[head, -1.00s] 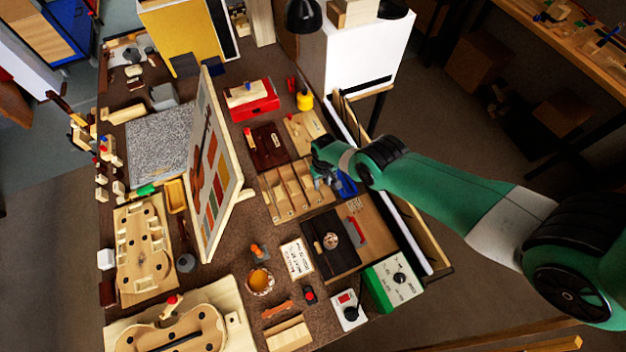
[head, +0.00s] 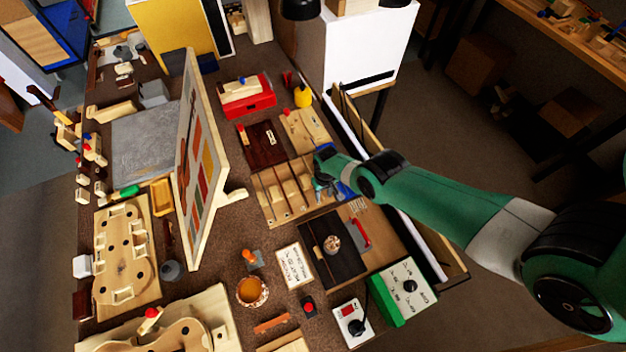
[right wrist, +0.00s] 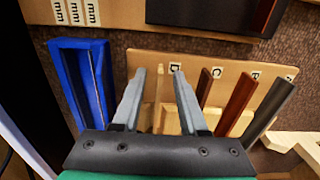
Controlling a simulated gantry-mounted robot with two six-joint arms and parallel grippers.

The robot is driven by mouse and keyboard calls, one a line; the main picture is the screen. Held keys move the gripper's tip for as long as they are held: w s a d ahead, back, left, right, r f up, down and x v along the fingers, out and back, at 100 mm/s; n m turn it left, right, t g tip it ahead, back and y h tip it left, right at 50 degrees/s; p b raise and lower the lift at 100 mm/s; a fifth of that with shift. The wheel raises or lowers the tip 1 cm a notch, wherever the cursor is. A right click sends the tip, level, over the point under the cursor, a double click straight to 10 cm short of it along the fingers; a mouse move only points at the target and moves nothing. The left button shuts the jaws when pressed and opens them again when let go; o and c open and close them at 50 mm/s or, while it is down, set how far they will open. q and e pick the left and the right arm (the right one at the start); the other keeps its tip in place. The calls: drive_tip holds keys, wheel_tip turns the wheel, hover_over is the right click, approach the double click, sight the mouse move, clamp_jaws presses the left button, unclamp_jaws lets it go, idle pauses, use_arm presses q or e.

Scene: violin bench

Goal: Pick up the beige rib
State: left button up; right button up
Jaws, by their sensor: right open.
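The beige rib (right wrist: 158,92) stands as a thin pale strip in the slotted wooden rack (right wrist: 206,67) in the right wrist view, near the label D. My right gripper (right wrist: 158,78) is open, with one finger on each side of that strip in the picture. I cannot tell whether either finger touches it, and the strip's lower part is hard to make out. In the head view my right gripper (head: 323,180) is at the right end of the rack (head: 268,205). My left gripper is not in view.
Reddish and dark brown strips (right wrist: 236,104) stand in the rack's other slots. A blue holder (right wrist: 80,85) is beside the rack. A black board (head: 318,262) lies in front of it, a dark red board (head: 262,143) behind. An upright chart panel (head: 190,160) stands to the left.

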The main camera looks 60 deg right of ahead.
clamp_jaws()
drive_tip(key=shift+r, duration=0.1)
drive_tip(key=shift+r+p, duration=0.65)
drive_tip(key=shift+p, duration=0.05)
wheel_tip(320, 180, up, 3)
drive_tip(key=p, duration=0.2)
drive_tip(key=shift+f+p, duration=0.15)
drive_tip(key=shift+p, duration=0.2)
drive_tip(key=s+a+r+p, duration=0.3)
drive_tip(key=a+r+p, duration=0.6)
drive_tip(key=a+p, duration=0.4)
drive_tip(key=p, duration=0.3)
drive_tip(key=shift+a+p, duration=0.35)
drive_tip(key=shift+s+n, duration=0.15)
drive_tip(key=shift+n, duration=0.15)
